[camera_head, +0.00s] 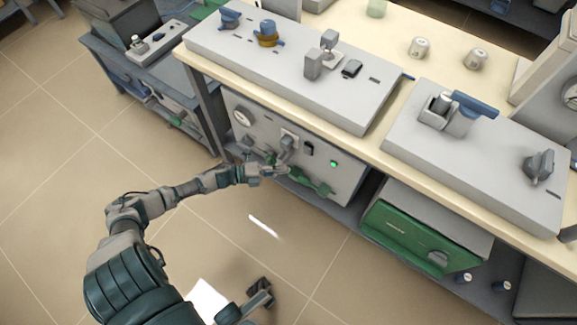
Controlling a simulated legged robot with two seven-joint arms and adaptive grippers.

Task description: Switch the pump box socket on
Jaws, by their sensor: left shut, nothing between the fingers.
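The pump box (348,188) is a grey panel under the pale bench top, with a round gauge (243,117) on its left. A socket with a plug-like grey part (287,143) sits near its middle. A small dark switch (308,148) is right of it, and a lit green lamp (334,163) is further right. My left gripper (280,170) is shut and empty at the front of the box, just below the socket. Contact with the panel is unclear. My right gripper (262,291) shows partly at the bottom, over the floor; its jaws are unclear.
A green-fronted box (410,238) stands on the lower shelf at right. Long grey units (300,62) with knobs lie on the bench top (440,75). A smaller dark bench (110,65) stands at left. The tiled floor (60,190) is open at left.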

